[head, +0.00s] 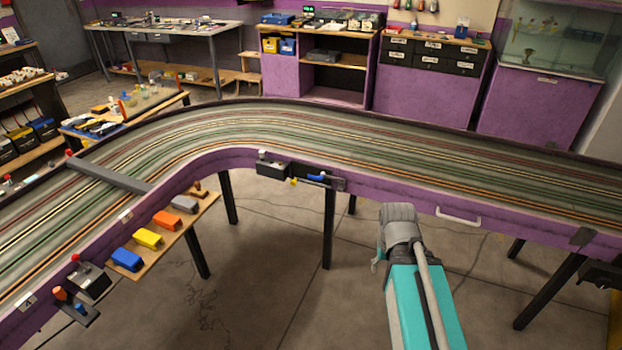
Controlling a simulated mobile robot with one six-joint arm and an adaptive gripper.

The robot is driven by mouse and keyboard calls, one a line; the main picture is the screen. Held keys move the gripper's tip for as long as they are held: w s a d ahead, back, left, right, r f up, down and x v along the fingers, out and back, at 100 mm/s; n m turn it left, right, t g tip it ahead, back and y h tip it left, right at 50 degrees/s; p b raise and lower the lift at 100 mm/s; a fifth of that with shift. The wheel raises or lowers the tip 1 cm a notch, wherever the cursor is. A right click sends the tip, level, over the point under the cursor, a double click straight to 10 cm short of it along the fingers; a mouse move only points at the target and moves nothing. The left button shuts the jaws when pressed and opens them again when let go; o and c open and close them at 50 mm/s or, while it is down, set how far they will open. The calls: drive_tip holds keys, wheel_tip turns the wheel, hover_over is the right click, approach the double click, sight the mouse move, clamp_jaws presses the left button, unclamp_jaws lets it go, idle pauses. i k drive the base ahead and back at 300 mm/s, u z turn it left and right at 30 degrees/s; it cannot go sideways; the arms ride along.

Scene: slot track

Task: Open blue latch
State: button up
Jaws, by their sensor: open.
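A small blue latch (317,178) sits on a dark bracket on the near purple side wall of the slot track (255,155), near the picture's middle. It appears to lie roughly level along the wall; its exact setting is too small to tell. My teal and grey arm (412,300) rises from the lower right, right of and nearer than the latch. No gripper fingers show. No contact between my arm and the latch is visible.
A black control box (273,168) with a yellow part sits left of the latch. A white handle (458,216) is on the wall to the right. Black track legs (329,230) stand below. A wooden shelf (160,245) holds coloured blocks at left. Open floor lies in front.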

sight(323, 174)
drive_tip(key=z, duration=0.05)
drive_tip(key=i, duration=1)
